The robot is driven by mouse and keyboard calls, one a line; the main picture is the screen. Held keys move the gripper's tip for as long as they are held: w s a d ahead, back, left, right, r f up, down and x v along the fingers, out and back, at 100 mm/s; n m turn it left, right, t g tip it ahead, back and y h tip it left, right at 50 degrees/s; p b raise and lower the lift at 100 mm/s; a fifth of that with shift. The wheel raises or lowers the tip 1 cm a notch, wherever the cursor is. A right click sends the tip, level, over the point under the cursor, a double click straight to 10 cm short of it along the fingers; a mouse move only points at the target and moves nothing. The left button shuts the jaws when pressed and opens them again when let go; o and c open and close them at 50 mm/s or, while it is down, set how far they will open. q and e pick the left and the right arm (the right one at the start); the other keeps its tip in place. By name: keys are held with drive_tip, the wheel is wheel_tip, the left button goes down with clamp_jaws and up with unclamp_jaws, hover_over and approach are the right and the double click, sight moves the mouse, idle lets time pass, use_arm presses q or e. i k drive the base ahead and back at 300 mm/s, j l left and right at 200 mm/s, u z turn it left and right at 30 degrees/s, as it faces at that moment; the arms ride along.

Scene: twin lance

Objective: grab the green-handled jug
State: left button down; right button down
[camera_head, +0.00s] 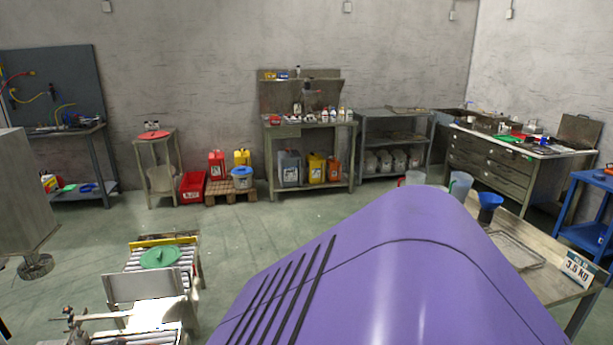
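No green handle can be made out on any jug. Partly hidden on the near right table are a pale jug (415,178) with a reddish handle at its left and a grey-blue jug (460,185). The grey-blue jug's handle cannot be made out. A dark blue cup-like vessel (489,204) stands to the right of them. The lower parts of both jugs are blocked from sight. Neither my left nor my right gripper shows in the head view.
The near right table (555,284) carries a shallow tray (516,250) and a sign (578,268) reading about 3.5 KG. A roller conveyor (190,255) with a green disc (160,257) stands at lower left. Green floor (270,225) is open in the middle.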

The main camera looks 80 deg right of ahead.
sight(461, 183)
drive_tip(key=z, duration=3.6)
drive_tip(key=i+j+u, duration=0.1)
drive_tip(key=i+u, duration=0.2)
drive_tip(key=i, duration=0.15)
drive_tip(key=i+u, duration=0.25)
drive_tip(key=i, duration=0.15)
drive_tip(key=i+j+u, duration=0.1)
drive_tip(key=i+u, duration=0.25)
drive_tip(key=i, duration=0.4)
drive_tip(key=i+l+u, duration=0.1)
drive_tip(key=i+u, duration=0.3)
drive_tip(key=i, duration=2.1)
drive_tip(key=i+z, duration=0.2)
drive_tip(key=i, duration=0.3)
drive_tip(key=i+j+z, duration=0.15)
drive_tip(key=i, duration=0.35)
drive_tip(key=i+j+z, duration=0.2)
drive_tip(key=i, duration=0.3)
drive_tip(key=i+z, duration=0.2)
drive_tip(key=z, duration=0.2)
drive_tip(key=i+z, duration=0.15)
drive_tip(key=z, duration=0.25)
drive_tip(key=i+z, duration=0.2)
drive_tip(key=z, duration=0.2)
drive_tip(key=i+j+z, duration=0.15)
drive_tip(key=z, duration=0.3)
